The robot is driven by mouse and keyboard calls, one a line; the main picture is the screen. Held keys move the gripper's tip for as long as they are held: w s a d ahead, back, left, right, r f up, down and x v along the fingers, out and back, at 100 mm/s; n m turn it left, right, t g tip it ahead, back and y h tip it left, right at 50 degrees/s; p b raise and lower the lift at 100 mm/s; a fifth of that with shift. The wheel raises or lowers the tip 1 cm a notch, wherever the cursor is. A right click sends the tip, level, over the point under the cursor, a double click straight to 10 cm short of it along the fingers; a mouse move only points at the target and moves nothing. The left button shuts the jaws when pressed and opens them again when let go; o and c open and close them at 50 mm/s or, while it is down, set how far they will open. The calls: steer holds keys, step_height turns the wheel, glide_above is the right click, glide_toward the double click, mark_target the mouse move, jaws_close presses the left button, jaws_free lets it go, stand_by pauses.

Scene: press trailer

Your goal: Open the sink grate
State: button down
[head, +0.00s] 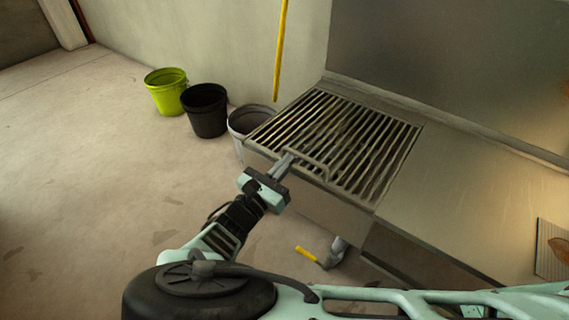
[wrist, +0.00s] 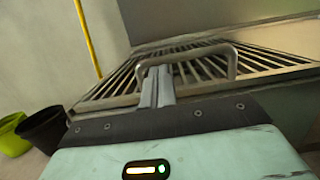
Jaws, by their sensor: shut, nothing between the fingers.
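The sink grate (head: 345,135) is a metal frame with parallel bars and lies flat over the sink, closed. A bent metal handle (head: 312,164) rises at its front edge. My gripper (head: 287,160) is at the left end of this handle, with its fingers together. In the wrist view the grate (wrist: 275,62) fills the upper middle, and the handle (wrist: 232,60) arches in front of it. The gripper fingers (wrist: 157,80) stand close together at the handle's left leg. I cannot tell whether they touch it. The sink basin is mostly hidden under the bars.
A metal counter (head: 470,190) extends right of the grate. Green (head: 166,92), black (head: 206,111) and grey (head: 245,122) buckets stand left of the sink by the wall. A yellow pole (head: 281,50) stands behind. A yellow-handled tool (head: 307,255) is below the sink front. The floor at left is clear.

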steer(key=w+d+r+g+y+p, duration=0.2)
steer(key=w+d+r+g+p, duration=0.15)
steer(key=r+p, duration=1)
steer(key=w+d+r+g+y+p, duration=0.2)
steer(key=w+d+r+y+p, duration=0.15)
steer(key=r+p, duration=0.95)
steer(key=w+d+r+g+y+p, duration=0.1)
steer(key=w+d+r+g+p, duration=0.1)
steer(key=w+d+p, duration=0.4)
steer(key=w+d+r+g+y+p, duration=0.1)
steer(key=w+d+r+p, duration=0.4)
steer(key=w+p, duration=0.6)
steer(key=shift+d+g, duration=0.45)
steer(key=shift+d, duration=0.05)
steer(key=shift+w, duration=0.1)
steer(key=shift+a+r, duration=0.1)
